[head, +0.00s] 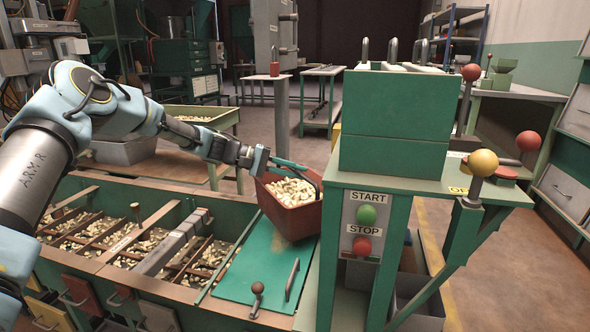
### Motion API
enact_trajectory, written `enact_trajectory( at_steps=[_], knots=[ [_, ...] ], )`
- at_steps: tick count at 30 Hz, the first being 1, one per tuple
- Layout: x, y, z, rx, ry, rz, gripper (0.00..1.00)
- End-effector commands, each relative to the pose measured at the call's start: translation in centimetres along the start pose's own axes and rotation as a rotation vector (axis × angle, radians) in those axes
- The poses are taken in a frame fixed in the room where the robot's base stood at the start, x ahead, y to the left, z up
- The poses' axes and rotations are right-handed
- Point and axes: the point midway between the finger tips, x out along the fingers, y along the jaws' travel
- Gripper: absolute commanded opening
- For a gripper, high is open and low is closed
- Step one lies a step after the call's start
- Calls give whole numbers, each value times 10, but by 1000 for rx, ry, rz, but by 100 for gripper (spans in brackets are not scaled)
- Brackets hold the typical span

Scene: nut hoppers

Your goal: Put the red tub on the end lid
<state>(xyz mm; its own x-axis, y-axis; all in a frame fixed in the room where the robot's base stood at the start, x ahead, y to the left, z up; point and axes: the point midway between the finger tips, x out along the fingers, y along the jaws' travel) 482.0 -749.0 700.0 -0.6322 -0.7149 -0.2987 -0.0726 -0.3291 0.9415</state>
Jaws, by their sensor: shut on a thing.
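The red tub (295,219), full of pale nuts, is over the far right part of the green end lid (245,270) and looks slightly tilted. My gripper (289,165) is shut on the tub, at its top by the dark handle, with the arm reaching in from the left. The fingertips are small and partly hidden. I cannot tell whether the tub's base touches the lid. The lid is closed over the right end of the hopper row and has a bar handle (292,279).
A green cabinet with START and STOP buttons (366,215) stands close right of the tub. Open nut compartments (130,245) lie left of the lid. A knobbed lever (257,290) rises at the lid's front. The lid's left part is clear.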

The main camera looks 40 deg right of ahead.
Motion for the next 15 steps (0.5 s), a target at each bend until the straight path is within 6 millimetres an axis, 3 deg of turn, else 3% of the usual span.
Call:
enact_trajectory(
  at_steps=[10,15],
  knots=[
    [12,-36,-6,0,-1,4,0],
    [18,-39,-6,3,-1,6,0]
  ],
)
